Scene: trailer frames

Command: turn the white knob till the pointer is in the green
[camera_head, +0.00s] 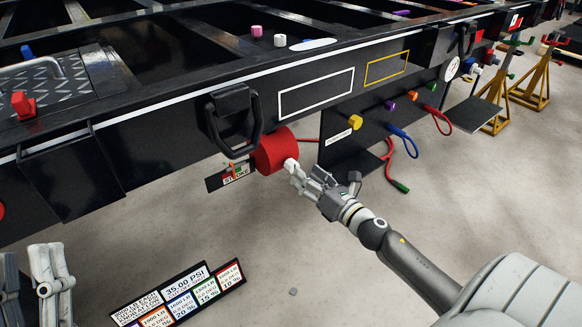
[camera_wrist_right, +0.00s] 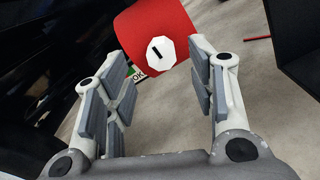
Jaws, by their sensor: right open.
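The white knob (camera_head: 291,164) sits on the end of a red cylinder (camera_head: 274,147) under the black trailer frame. In the right wrist view the knob (camera_wrist_right: 163,60) is a white octagonal face with a short dark mark. A small sign reading STROKE (camera_head: 236,175), with red, orange and green parts, hangs beside the cylinder. A bit of green label (camera_wrist_right: 137,74) shows below the cylinder in the wrist view. My right gripper (camera_head: 303,178) is open, facing the knob, with its fingers to either side and apparently not touching. My left gripper (camera_head: 42,280) is at the lower left, partly cut off.
A black handle (camera_head: 232,118) stands close to the cylinder's upper left. A black panel (camera_head: 375,135) with colored knobs and hoses is to the right. A pressure and load placard (camera_head: 180,297) shows at the bottom. The floor below the cylinder is mostly clear.

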